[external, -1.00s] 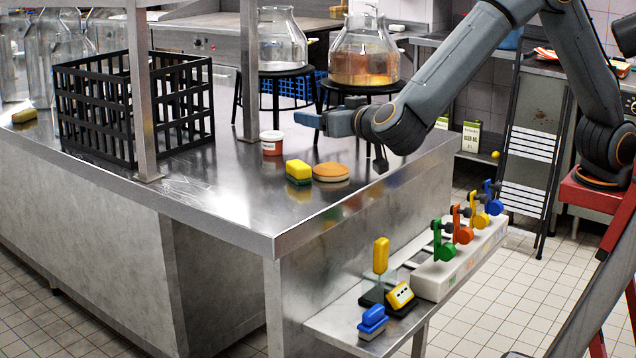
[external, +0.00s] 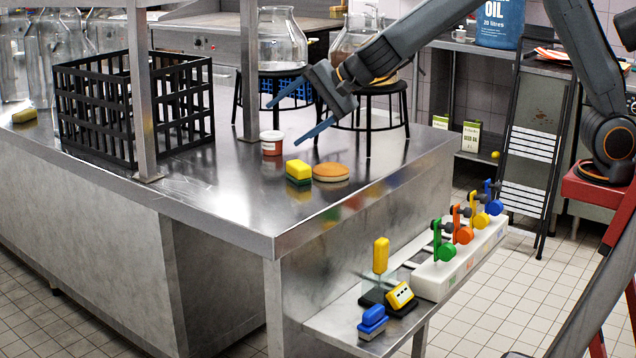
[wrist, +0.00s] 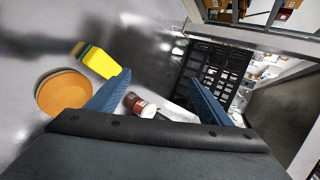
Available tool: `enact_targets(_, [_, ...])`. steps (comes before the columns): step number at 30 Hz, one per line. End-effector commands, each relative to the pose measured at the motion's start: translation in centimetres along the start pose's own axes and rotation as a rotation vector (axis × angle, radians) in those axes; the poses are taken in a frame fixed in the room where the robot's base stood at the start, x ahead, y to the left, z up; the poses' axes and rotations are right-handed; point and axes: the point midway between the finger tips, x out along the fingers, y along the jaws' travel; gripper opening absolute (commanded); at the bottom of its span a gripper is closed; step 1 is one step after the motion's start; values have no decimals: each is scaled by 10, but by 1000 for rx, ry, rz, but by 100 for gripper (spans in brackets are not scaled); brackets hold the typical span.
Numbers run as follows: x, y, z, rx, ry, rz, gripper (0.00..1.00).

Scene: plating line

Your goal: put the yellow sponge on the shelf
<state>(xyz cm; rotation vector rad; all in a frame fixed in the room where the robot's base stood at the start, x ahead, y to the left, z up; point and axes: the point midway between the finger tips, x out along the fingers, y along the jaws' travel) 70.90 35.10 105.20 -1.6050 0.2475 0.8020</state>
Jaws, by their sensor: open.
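A yellow sponge with a green layer (external: 298,170) lies on the steel table next to a round orange-topped disc (external: 331,172). In the wrist view the sponge (wrist: 102,63) is beyond the left fingertip. Another yellow sponge (external: 24,115) lies at the far left of the table. My gripper (external: 285,123) is open and empty, above the table and up from the nearer sponge in the picture; in the wrist view its fingers (wrist: 160,76) are spread wide. A low steel side shelf (external: 325,322) juts from the table's end; which shelf is meant is unclear.
A black crate (external: 95,110), shelf posts (external: 143,90) and stands with glass jars (external: 282,40) are around.

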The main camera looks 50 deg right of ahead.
Motion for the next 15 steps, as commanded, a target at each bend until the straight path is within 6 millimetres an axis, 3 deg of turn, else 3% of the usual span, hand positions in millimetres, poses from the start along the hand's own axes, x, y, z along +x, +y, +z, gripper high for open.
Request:
enact_targets(1, [-2, -2, -10, 101, -57, 10, 73])
enact_targets(6, [-20, -7, -25, 456, -284, 75, 73])
enact_targets(15, [-63, -17, -41, 833, -536, 203, 73])
